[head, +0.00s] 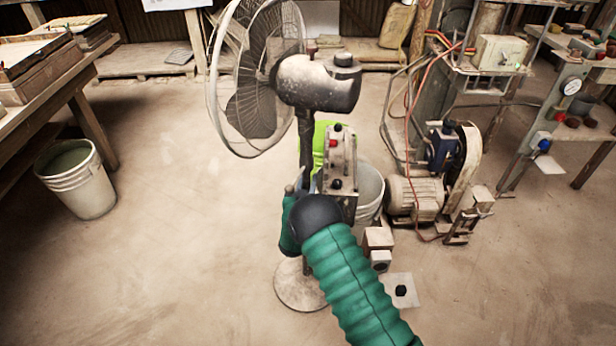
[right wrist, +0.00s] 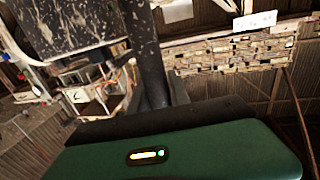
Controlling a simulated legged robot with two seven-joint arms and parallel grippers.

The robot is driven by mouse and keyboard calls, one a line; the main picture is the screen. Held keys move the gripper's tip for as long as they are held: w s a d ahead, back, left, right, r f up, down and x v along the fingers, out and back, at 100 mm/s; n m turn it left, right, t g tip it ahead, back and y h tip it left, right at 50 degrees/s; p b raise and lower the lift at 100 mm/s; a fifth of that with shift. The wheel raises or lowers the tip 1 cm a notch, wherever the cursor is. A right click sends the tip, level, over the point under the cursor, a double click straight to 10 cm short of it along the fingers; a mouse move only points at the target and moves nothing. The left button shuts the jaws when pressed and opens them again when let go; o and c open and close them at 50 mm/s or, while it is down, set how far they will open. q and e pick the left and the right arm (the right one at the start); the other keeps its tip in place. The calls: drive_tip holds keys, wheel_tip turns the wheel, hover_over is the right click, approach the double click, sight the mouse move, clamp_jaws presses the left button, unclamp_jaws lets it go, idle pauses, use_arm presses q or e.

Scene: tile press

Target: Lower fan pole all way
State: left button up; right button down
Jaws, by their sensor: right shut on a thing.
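The standing fan (head: 318,82) has a dusty dark motor housing and a round wire cage, tilted to face left. Its dark pole (head: 306,135) runs down to a round base (head: 300,288) on the floor. My right gripper (head: 300,182) is at the pole below the fan head, shut on it; my green arm hides the lower pole and most of the fingers. In the right wrist view the dark pole (right wrist: 147,55) rises just beyond the green gripper body. My left gripper is not in view.
A dusty control box (head: 340,165) with buttons stands right beside the pole, with a bucket (head: 369,190) behind it. A motor machine (head: 415,197) is further right. Another bucket (head: 78,180) and a wooden table (head: 50,100) are at left. The floor between is clear.

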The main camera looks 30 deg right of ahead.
drive_tip(key=shift+s+f, duration=0.1)
drive_tip(key=shift+f, duration=0.45)
drive_tip(key=c, duration=1.2)
unclamp_jaws()
drive_tip(key=shift+a+r, duration=0.1)
drive_tip(key=shift+r, duration=0.15)
drive_tip(key=shift+c, duration=0.2)
drive_tip(key=shift+s+a+r, duration=0.1)
drive_tip(key=shift+s+a, duration=0.1)
drive_tip(key=shift+a, duration=0.05)
drive_tip(key=p+v, duration=0.4)
drive_tip(key=v, duration=1.2)
